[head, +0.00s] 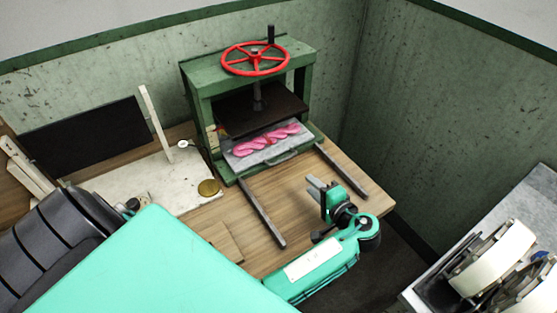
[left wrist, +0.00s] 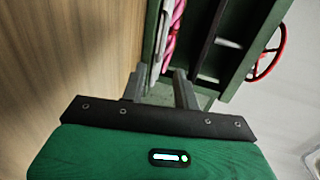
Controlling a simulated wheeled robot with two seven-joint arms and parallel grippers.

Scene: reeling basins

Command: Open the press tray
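The press tray (head: 236,158) is a flat grey tray with a bar handle (head: 284,157) on its front edge. It sits in the green press (head: 223,172) under the dark plate, and a pink twisted skein (head: 266,140) lies on it. My left gripper (head: 314,186) is in front of the tray, to the right of the handle and apart from it. In the left wrist view its two fingers (left wrist: 159,80) are spread with nothing between them; the tray (left wrist: 158,42) and skein (left wrist: 172,30) show just beyond the tips. My right gripper is not in view.
Two dark rails (head: 262,212) (head: 341,171) run forward from the press over the wooden table (head: 291,195), with bare wood between them. A red handwheel (head: 255,58) tops the press. A pale board (head: 150,186) with a brass disc (head: 208,187) lies left. White reels (head: 495,255) stand at lower right.

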